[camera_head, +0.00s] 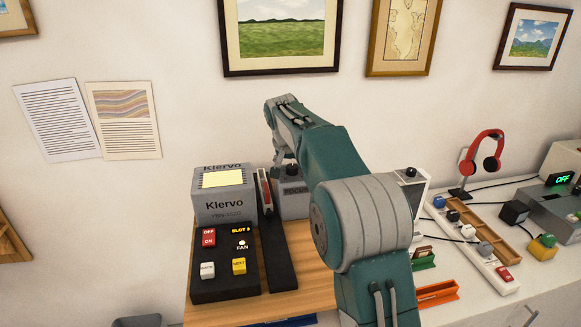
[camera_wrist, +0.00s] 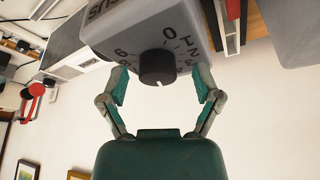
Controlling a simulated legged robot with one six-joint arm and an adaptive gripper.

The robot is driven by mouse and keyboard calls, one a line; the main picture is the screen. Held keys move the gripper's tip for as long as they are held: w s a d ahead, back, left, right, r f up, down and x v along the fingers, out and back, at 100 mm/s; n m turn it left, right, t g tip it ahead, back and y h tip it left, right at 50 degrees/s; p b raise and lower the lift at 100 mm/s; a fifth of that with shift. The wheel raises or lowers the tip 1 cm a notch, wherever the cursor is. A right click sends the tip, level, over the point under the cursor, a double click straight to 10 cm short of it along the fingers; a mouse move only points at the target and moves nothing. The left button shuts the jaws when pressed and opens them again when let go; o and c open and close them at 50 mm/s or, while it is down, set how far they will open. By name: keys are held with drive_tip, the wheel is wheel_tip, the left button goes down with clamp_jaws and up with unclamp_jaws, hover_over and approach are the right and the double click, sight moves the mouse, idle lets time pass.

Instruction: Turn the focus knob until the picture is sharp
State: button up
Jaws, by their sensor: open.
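The grey Klervo machine (camera_head: 225,207) has a blank, pale yellow lit panel (camera_head: 222,179). No sharp or blurred picture can be made out on it.
A black control panel (camera_head: 222,287) with switches and buttons lies in front of the Klervo machine. To the right are a power strip (camera_head: 472,243), red headphones (camera_head: 484,160) and a grey device with a green OFF display (camera_head: 559,180). Framed prints (camera_head: 281,35) hang behind.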

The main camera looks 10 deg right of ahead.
drive_tip(key=shift+r, duration=0.15)
drive_tip(key=v, duration=1.1)
drive_tip(key=shift+a+r, duration=0.15)
drive_tip(key=shift+r, duration=0.1)
drive_tip(key=shift+s, duration=0.15)
